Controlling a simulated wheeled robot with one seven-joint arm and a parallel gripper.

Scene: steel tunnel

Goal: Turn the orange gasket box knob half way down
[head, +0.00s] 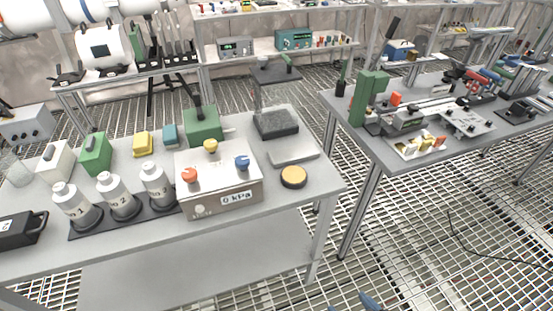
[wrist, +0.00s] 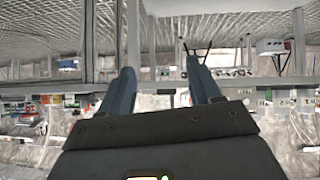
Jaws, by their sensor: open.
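The gasket box (head: 221,189) is a pale metal box on the near left table, with a "0 kPa" label on its front. Its orange knob (head: 190,175) sits on the left of the top face. A yellow knob (head: 210,145) and a blue knob (head: 242,162) sit behind it and to its right. My gripper (wrist: 160,88) shows in the wrist view with its two fingers apart and nothing between them. The wrist view looks across the room, and I cannot make out the gasket box there. In the head view, a small blue piece shows at the bottom edge.
Several labelled white bottles (head: 113,195) stand in a black rack left of the box. A round yellow-topped puck (head: 293,177) lies to its right. A green block device (head: 204,125) and a press stand (head: 276,122) stand behind. Grated floor is clear in front.

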